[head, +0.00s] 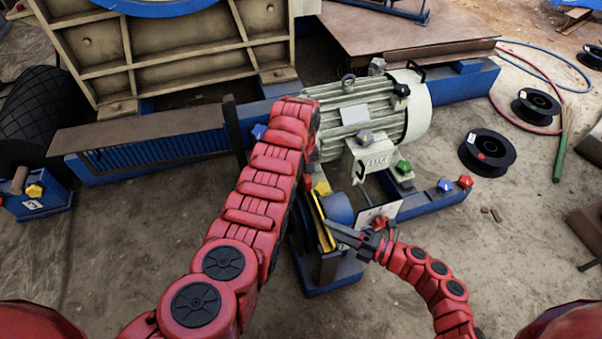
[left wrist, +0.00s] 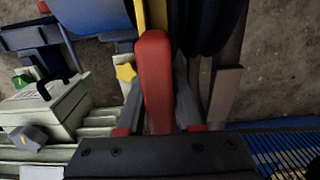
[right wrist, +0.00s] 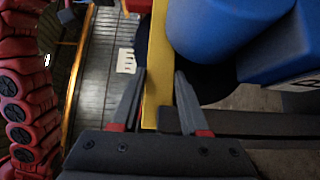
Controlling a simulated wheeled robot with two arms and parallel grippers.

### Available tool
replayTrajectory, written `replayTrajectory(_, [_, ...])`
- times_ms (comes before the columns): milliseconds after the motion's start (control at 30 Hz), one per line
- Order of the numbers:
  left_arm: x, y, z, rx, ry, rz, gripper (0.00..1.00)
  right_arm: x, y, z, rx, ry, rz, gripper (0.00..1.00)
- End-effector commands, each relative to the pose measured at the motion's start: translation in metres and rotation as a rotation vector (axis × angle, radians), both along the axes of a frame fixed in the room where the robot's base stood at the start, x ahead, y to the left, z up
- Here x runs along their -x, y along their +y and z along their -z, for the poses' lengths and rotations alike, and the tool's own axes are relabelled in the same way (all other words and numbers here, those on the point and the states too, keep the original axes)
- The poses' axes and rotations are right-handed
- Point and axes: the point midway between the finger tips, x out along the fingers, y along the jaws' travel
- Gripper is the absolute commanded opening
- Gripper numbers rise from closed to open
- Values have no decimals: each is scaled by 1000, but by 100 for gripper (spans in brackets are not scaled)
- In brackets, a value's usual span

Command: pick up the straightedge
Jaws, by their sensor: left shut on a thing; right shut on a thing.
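The straightedge (head: 324,222) is a long yellow strip beside the blue coupling parts in front of the motor. In the left wrist view its yellow part (left wrist: 151,14) runs on in line with a red end piece. My left gripper (left wrist: 156,75) is shut on that red end; in the head view my arm hides it. My right gripper (head: 336,231) reaches the strip's lower part from the right. In the right wrist view the straightedge (right wrist: 157,60) passes between the fingers of my right gripper (right wrist: 160,76), which is shut on it.
The pale green motor (head: 368,112) stands on a blue frame (head: 430,207) just behind. A white sign plate (head: 378,216) is close to my right gripper. Black spools (head: 487,152) lie at the right. The floor at the front right is mostly clear.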

Motion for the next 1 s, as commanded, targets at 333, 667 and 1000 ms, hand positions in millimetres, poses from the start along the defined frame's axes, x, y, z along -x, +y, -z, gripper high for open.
replayTrajectory(333, [0,-1,-41,2,-1,1,0,0,0,-39,0,1,2,0])
replayTrajectory(667, [0,-1,-39,2,-1,1,0,0,0,-38,0,1,2,0])
replayTrajectory(1000, [0,-1,-42,2,-1,1,0,0,0,-41,0,1,2,0])
